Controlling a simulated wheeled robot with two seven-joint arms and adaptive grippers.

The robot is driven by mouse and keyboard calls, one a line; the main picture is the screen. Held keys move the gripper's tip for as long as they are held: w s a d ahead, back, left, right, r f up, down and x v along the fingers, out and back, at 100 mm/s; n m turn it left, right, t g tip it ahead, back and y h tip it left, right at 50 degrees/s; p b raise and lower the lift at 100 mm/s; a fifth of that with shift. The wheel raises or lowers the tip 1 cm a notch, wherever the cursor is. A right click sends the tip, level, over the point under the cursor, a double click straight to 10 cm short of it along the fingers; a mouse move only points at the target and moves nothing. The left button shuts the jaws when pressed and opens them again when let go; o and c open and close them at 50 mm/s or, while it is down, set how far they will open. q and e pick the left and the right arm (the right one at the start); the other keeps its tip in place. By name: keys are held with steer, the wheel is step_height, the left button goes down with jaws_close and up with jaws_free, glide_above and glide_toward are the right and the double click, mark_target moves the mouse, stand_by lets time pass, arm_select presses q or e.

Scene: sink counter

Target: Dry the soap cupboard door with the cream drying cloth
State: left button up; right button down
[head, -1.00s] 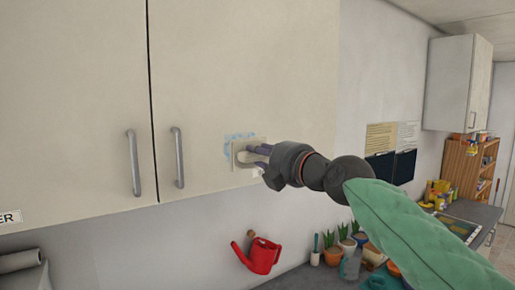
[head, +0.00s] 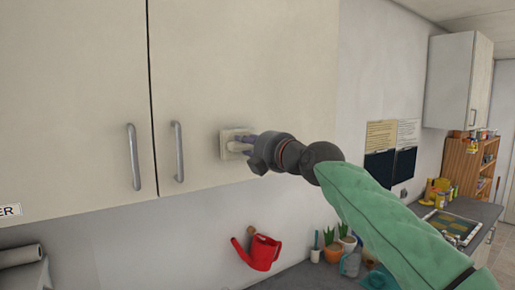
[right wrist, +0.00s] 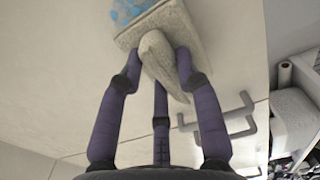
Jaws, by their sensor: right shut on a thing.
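The cream drying cloth (head: 229,150) is a small folded pad against the pale cupboard door (head: 240,60), right of the door's handle. My right gripper (head: 243,145) is shut on the cloth, its purple fingers gripping the raised fold in the right wrist view (right wrist: 160,60). A light-blue wet patch (right wrist: 125,10) shows on the door beside the cloth's edge in that view. The cloth partly hides the patch there. In the head view the patch does not show. My left gripper is not in view.
Two upright grey handles (head: 179,151) flank the gap between the doors. A wall cabinet (head: 458,82) is at the far right.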

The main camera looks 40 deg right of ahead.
steer(key=shift+w+d+b, duration=0.15)
steer(key=shift+d+b, duration=0.85)
steer(key=shift+d, duration=0.25)
steer(key=shift+w+d+b, duration=0.15)
steer(key=shift+d+b, duration=0.85)
steer(key=shift+d, duration=0.25)
steer(key=shift+a, duration=0.1)
steer(key=shift+w+a+p, duration=0.1)
steer(key=shift+a+p, duration=0.2)
steer(key=shift+a, duration=0.9)
steer(key=shift+w+d, duration=0.1)
steer(key=shift+w, duration=0.45)
stand_by(0.4)
